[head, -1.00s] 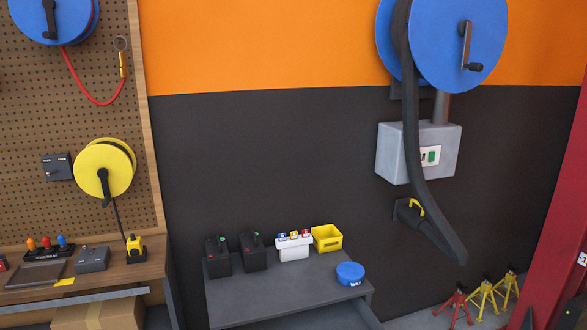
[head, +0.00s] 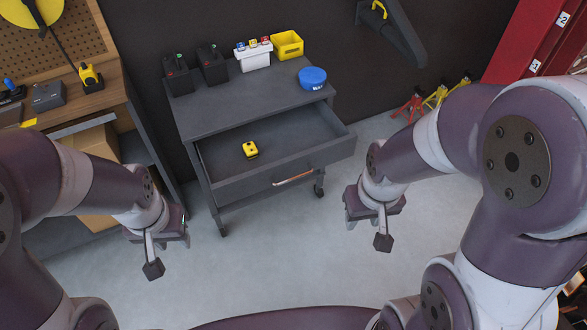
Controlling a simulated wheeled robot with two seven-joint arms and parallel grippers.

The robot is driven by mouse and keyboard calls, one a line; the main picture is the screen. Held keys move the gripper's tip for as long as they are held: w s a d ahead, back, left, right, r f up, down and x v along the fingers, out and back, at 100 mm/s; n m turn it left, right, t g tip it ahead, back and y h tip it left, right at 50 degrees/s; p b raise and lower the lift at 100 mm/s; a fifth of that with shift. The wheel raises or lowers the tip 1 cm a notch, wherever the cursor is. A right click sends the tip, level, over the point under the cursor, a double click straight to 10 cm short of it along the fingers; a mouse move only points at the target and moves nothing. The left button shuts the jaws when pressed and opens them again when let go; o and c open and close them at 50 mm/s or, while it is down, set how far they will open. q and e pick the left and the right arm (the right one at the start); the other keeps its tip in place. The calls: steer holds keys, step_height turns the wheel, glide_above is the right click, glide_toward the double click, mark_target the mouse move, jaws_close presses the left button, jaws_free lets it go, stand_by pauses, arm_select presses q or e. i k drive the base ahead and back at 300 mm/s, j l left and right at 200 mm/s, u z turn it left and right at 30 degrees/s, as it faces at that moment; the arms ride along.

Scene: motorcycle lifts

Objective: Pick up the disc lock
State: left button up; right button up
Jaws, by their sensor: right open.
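A small yellow and black object, which looks like the disc lock (head: 250,150), lies in the open drawer (head: 222,155) of a dark grey cart in the head view. It sits near the middle of the drawer floor, with nothing touching it. My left gripper (head: 168,252) is open and empty, in front of the cart to the left and well apart from the lock. My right gripper (head: 367,232) is open and empty, to the right of the drawer front, also apart from the lock.
The cart top (head: 225,110) holds two black batteries (head: 178,75), a white caddy (head: 253,56), a yellow bin (head: 287,45) and a blue tub (head: 312,78). The drawer handle (head: 293,178) faces me. A wooden workbench (head: 105,95) stands left. Grey floor (head: 270,270) in front is clear.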

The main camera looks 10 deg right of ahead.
mark_target(249, 149)
steer(key=i+j+z, duration=0.85)
steer(key=j, duration=0.15)
steer(key=i+j+z, duration=0.15)
steer(key=j+z, duration=0.15)
steer(key=j, duration=0.1)
